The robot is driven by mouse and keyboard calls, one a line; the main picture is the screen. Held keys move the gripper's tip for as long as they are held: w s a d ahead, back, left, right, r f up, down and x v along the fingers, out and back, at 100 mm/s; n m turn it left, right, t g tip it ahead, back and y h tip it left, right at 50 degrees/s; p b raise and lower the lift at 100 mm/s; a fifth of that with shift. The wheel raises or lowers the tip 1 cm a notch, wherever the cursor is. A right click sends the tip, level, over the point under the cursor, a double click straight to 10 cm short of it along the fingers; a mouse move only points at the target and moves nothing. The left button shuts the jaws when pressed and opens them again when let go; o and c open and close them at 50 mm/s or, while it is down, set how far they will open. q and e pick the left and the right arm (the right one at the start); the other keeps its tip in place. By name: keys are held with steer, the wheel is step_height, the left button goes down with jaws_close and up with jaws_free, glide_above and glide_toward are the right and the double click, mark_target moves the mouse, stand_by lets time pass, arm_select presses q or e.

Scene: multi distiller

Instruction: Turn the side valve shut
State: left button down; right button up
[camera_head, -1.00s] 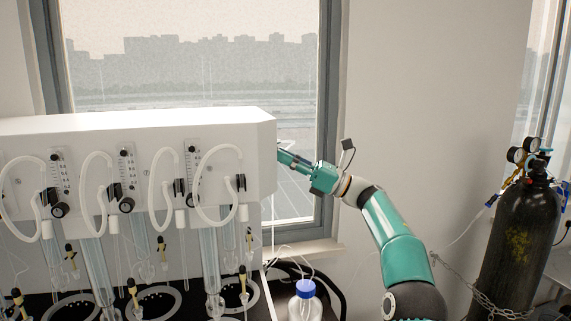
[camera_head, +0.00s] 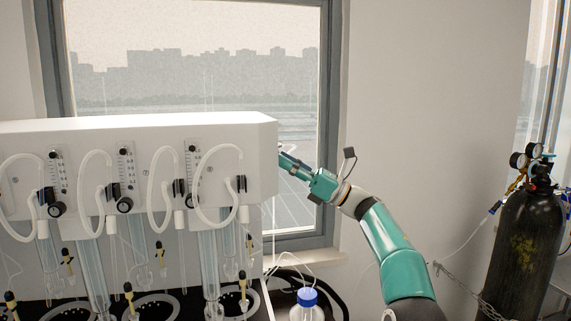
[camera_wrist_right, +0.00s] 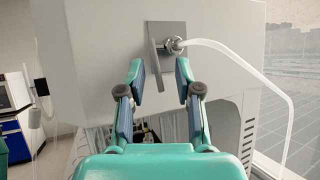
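The side valve (camera_wrist_right: 166,45) shows in the right wrist view on the distiller's side wall. In the head view my right gripper (camera_head: 284,153) is at the right side of the white distiller (camera_head: 225,128); the valve is mostly hidden there. My left gripper is not in view.
White hoses, flow gauges and glass tubes line the distiller's front. A blue-capped bottle (camera_head: 307,306) stands below my right arm. A black gas cylinder (camera_head: 524,245) with gauges and a chain stands at the right. A window (camera_head: 200,60) is behind.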

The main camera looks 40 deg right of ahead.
steer(key=v, duration=1.2)
steer(key=shift+c, duration=0.3)
